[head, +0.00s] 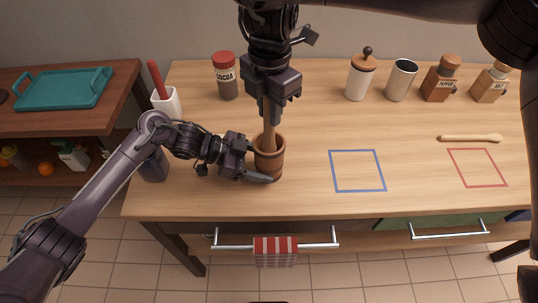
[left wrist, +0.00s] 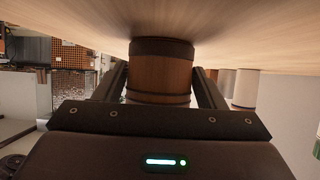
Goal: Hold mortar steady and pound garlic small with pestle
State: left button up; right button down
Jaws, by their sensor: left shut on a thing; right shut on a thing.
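The wooden mortar (head: 269,158) stands upright on the table near its front left. My left gripper (head: 262,172) is shut on the mortar low on its side; in the left wrist view the mortar (left wrist: 160,72) sits between the two fingers. My right gripper (head: 270,112) comes down from above and is shut on the wooden pestle (head: 269,135). The pestle points down into the mortar, and its lower end is hidden inside. The garlic cannot be seen, as the mortar's inside is hidden.
A blue square outline (head: 357,171) and a red one (head: 477,168) mark the table, with a wooden spoon (head: 470,138) above the red one. A cocoa jar (head: 226,77), a lidded canister (head: 360,78), a metal cup (head: 401,80) and two wooden shakers (head: 440,79) stand along the back.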

jog(key=shift+f, duration=1.05)
notch_tip(320, 180, up, 4)
jog(key=shift+r, duration=0.1)
jog(key=shift+f, duration=2.1)
notch_tip(320, 180, up, 4)
jog(key=shift+r, duration=0.15)
